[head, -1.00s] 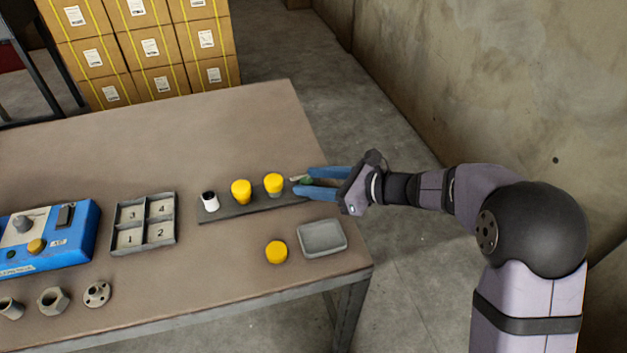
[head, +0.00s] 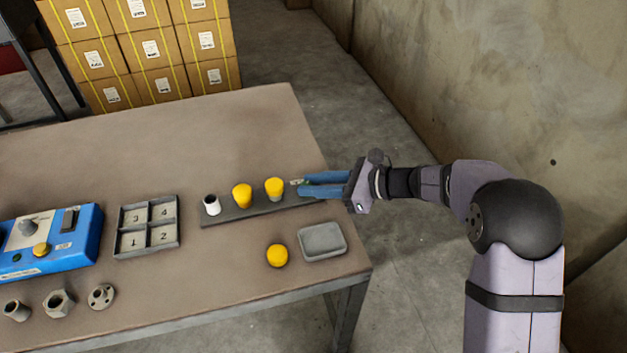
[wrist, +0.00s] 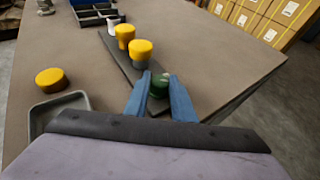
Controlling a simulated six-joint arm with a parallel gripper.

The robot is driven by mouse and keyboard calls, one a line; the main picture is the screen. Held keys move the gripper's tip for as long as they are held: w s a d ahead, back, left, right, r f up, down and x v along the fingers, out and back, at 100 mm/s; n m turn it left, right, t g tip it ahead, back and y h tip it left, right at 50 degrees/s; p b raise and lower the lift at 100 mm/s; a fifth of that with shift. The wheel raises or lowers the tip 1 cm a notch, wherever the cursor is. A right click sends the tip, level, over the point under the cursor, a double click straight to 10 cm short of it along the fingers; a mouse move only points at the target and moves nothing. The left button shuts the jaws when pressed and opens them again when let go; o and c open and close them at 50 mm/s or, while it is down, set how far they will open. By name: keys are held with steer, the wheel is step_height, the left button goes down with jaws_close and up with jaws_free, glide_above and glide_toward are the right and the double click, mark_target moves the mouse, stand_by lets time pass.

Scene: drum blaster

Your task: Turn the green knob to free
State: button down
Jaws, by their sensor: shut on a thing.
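The green knob (wrist: 159,84) sits at the near end of the dark strip in the wrist view, between the two blue fingers of my gripper (wrist: 160,92). The fingers are shut on it from both sides. In the head view my gripper (head: 308,185) reaches in from the right at the strip's right end, and the fingers hide most of the knob. A small pale label or pointer shows just left of the fingertips. The knob's angle cannot be read clearly.
The dark strip (head: 240,212) also holds two yellow-capped pieces (head: 242,195) (head: 274,188) and a white cup (head: 212,205). A loose yellow cap (head: 277,255) and a grey tray (head: 322,242) lie in front. A numbered tray (head: 147,227) and a blue box (head: 50,240) stand left.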

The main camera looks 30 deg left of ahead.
steer(key=n+g+p, duration=0.1)
steer(key=n+g+h, duration=0.1)
steer(key=g, duration=0.1)
steer(key=shift+w+n+p, duration=0.3)
steer(key=shift+n+p, duration=0.1)
steer(key=shift+w+a+n+g+h, duration=0.1)
steer(key=shift+n+g+h, duration=0.4)
steer(key=shift+n+g, duration=0.35)
steer(key=shift+n+g+h, duration=0.3)
steer(key=shift+n+g, duration=0.35)
steer(key=shift+g, duration=0.1)
steer(key=c, duration=1.5)
jaws_free()
steer(key=shift+w, duration=0.1)
steer(key=shift+v, duration=3)
steer(key=shift+w+d+r, duration=0.25)
steer(key=shift+d+r, duration=0.05)
steer(key=shift+d, duration=0.1)
